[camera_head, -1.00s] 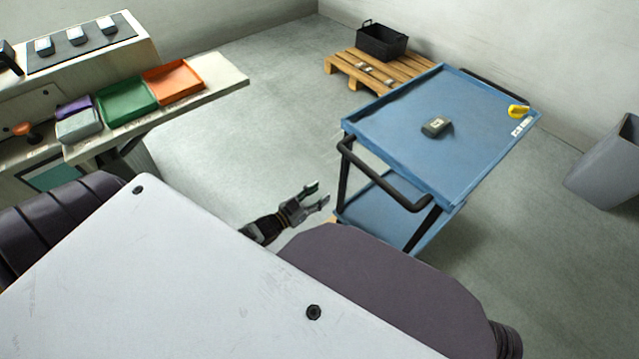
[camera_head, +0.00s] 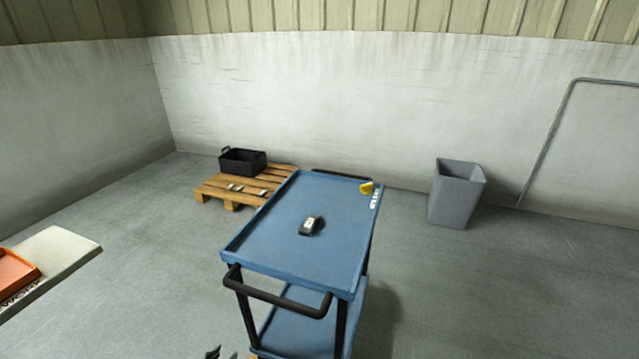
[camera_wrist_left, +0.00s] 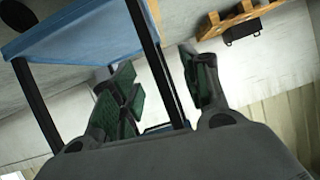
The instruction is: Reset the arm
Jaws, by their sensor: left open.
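My left gripper (camera_wrist_left: 158,78) shows in the left wrist view with its dark green-padded fingers spread apart and nothing between them. A black leg of the blue cart passes behind the fingers there; I cannot tell the exact gap. In the head view only a small dark gripper tip (camera_head: 212,353) shows at the bottom edge, left of the cart's lower shelf; it appears to be the left one. The rest of that arm is out of the picture. My right gripper is in no view.
The blue cart (camera_head: 270,232) carries a dark device (camera_head: 311,225) and a yellow item (camera_head: 366,188). Behind it are a wooden pallet (camera_head: 215,190) with a black crate (camera_head: 243,162) and a grey bin (camera_head: 456,194). An orange tray (camera_head: 14,274) lies far left.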

